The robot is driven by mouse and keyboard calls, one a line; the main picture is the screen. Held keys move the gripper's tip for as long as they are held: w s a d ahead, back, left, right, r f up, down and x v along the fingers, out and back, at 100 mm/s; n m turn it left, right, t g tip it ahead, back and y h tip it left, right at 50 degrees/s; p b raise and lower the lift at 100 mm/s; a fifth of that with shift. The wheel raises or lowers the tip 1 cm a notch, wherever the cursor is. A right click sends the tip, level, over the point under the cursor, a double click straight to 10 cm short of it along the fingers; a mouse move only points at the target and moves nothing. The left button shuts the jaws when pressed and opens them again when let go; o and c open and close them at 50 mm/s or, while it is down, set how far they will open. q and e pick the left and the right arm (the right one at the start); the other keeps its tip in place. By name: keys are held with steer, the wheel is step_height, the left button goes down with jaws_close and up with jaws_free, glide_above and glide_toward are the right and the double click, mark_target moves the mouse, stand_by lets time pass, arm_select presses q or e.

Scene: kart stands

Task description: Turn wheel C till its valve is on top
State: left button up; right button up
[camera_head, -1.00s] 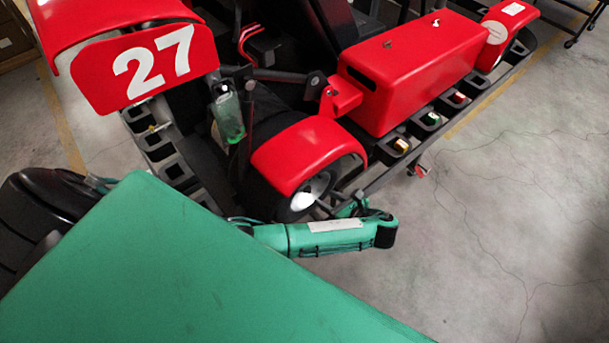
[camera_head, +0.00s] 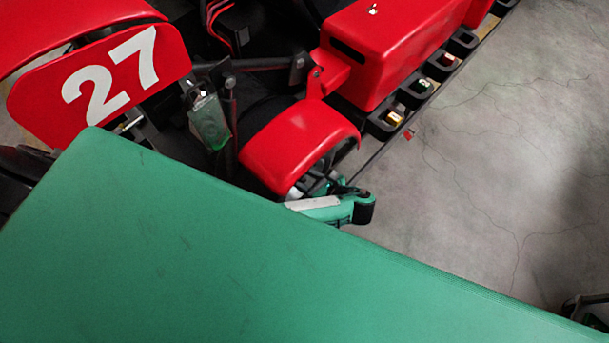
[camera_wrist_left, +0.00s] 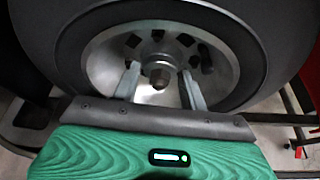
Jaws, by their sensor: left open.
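A wheel with a dark tyre (camera_wrist_left: 60,45) and a silver rim (camera_wrist_left: 105,60) fills most of the left wrist view. A hub nut (camera_wrist_left: 159,76) is at its middle, with several dark openings around it. I cannot make out the valve or a letter C. My left gripper (camera_wrist_left: 160,78) is open, its two fingers pointing at the rim on either side of the nut; contact is unclear. In the head view my left gripper (camera_head: 325,183) is partly hidden at the wheel under the red fender (camera_head: 298,145). My right gripper is not identifiable.
A red kart body (camera_head: 385,45) and a panel numbered 27 (camera_head: 105,85) stand around the wheel. A rail of dark trays (camera_head: 412,95) holds small items. Open concrete floor (camera_head: 500,150) lies to the right. My green body part covers the lower head view.

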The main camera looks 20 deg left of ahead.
arm_select(q)
jaws_close()
steer(key=shift+s+a+n+t, duration=0.15)
steer(key=shift+n+t, duration=0.45)
steer(key=shift+n, duration=0.4)
steer(key=shift+s+n+t+h, duration=0.15)
steer(key=shift+n+t+h, duration=0.25)
steer(key=shift+n+t, duration=0.7)
steer(key=shift+n, duration=0.3)
jaws_free()
steer(key=shift+a, duration=0.1)
